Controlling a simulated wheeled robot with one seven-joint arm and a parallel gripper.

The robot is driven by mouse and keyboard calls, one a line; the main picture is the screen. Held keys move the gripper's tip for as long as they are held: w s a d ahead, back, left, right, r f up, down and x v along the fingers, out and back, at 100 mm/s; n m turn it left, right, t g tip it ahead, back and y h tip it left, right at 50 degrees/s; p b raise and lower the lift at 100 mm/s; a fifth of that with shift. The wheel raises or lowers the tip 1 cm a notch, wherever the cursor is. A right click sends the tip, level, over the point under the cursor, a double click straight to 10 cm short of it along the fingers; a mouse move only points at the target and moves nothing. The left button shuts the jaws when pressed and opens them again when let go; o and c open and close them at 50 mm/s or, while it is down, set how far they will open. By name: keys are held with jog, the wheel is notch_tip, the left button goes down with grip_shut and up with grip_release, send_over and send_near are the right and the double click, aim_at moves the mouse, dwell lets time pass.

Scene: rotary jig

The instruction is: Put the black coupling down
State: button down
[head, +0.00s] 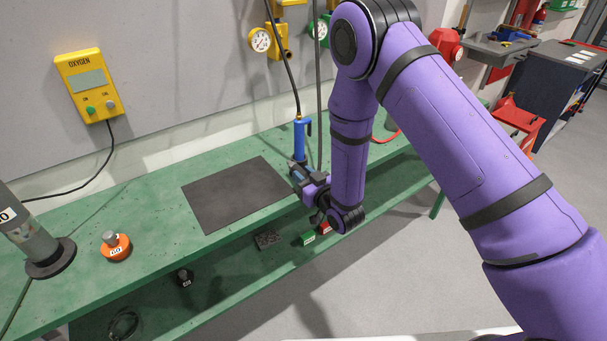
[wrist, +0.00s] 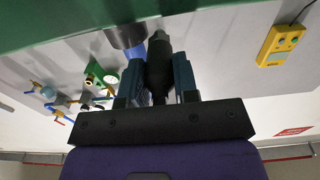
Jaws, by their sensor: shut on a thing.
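My gripper (head: 299,174) reaches over the front part of the green bench, beside the right edge of a dark mat (head: 225,196). In the wrist view its two blue-grey fingers (wrist: 157,85) are shut on a black, tapering piece, the black coupling (wrist: 159,62). The coupling sits between the fingers and its tip sticks out past them. In the head view the gripper and arm hide it, so I cannot tell whether it touches the bench.
A blue cylinder (head: 299,140) with a hose stands just behind my gripper. An orange knobbed piece (head: 116,246) and a grey cylinder (head: 35,245) stand at the left. A small black labelled piece (head: 185,277) lies on the lower shelf (head: 215,290). The mat is bare.

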jog(key=c, duration=0.9)
grip_release()
jog(key=shift+o, duration=0.2)
jog(key=shift+r, duration=0.45)
jog(key=v, duration=1.2)
jog(key=shift+r, duration=0.1)
